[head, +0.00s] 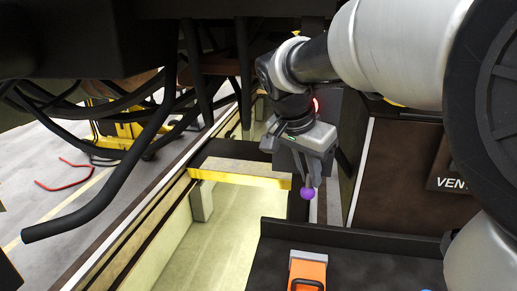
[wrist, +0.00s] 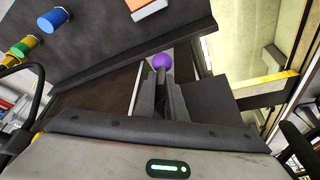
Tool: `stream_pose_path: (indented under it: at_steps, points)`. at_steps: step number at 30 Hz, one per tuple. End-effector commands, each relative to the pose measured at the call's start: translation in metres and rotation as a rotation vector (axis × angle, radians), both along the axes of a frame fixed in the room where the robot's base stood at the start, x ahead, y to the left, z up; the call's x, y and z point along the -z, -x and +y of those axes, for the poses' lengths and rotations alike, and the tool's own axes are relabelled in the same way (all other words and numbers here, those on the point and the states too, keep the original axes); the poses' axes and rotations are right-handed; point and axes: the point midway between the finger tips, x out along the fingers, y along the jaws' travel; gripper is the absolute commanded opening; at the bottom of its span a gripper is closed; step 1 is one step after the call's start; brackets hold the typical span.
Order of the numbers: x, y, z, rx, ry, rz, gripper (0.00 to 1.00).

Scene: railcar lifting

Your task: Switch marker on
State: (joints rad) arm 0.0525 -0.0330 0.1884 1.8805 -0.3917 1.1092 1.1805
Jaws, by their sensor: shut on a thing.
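My gripper (head: 306,182) hangs pointing down in the middle of the head view, over the pit side of the dark tray. It is shut on a purple ball-ended piece (head: 307,193), whose round end sticks out below the fingertips. The ball (wrist: 163,61) also shows in the wrist view, just beyond the tips of the two dark fingers. The part between the fingers is mostly hidden. I cannot tell whether this piece is the marker; no switch on it shows.
A dark tray (head: 375,240) with an orange and white box (head: 308,271) is at the front. Blue (wrist: 53,19), green and yellow pieces stand on it in the wrist view. A yellow-edged beam (head: 240,176) crosses the pit. Black hoses and a dark undercarriage hang at upper left.

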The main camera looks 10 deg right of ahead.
Motion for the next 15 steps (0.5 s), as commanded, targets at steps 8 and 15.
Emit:
stream_pose_path:
  at_steps: [8,15]
  points:
    - [0.0128,0.0058,0.0030,0.000,-0.007,0.031,0.29]
    - [0.0082,0.0043,0.0016,0.001,-0.006,0.021,0.29]
